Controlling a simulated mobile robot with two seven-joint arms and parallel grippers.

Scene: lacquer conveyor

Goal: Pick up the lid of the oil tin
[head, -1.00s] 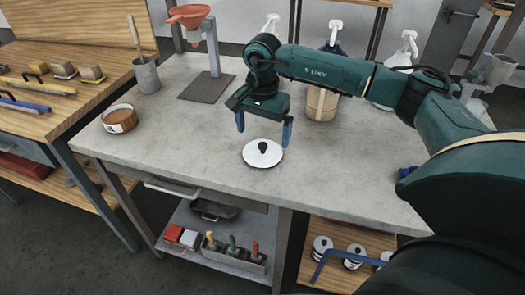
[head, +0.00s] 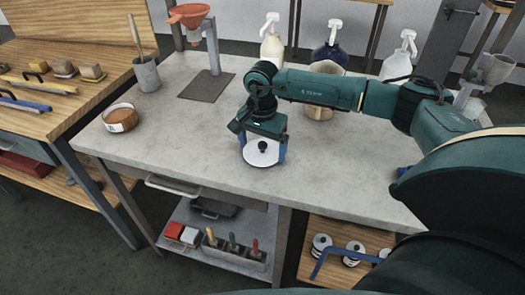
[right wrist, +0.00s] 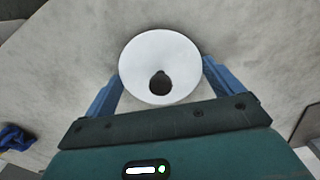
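The lid (head: 255,159) is a white disc with a black knob, lying flat on the grey workbench. It also shows in the right wrist view (right wrist: 148,52). My right gripper (head: 264,152) is lowered over it, with blue fingers on either side of the disc. In the right wrist view the gripper (right wrist: 163,82) is open, its fingertips close to the lid's two edges; I cannot tell whether they touch. A round open tin (head: 120,118) with brown contents stands at the bench's left side. My left gripper is out of view.
A funnel stand (head: 213,60) and a grey cup (head: 146,75) are at the back left. Pump bottles (head: 333,45) and a wooden tub (head: 320,106) stand behind my right arm. A blue item (head: 405,170) lies at the right. The bench (head: 200,150) left of the lid is clear.

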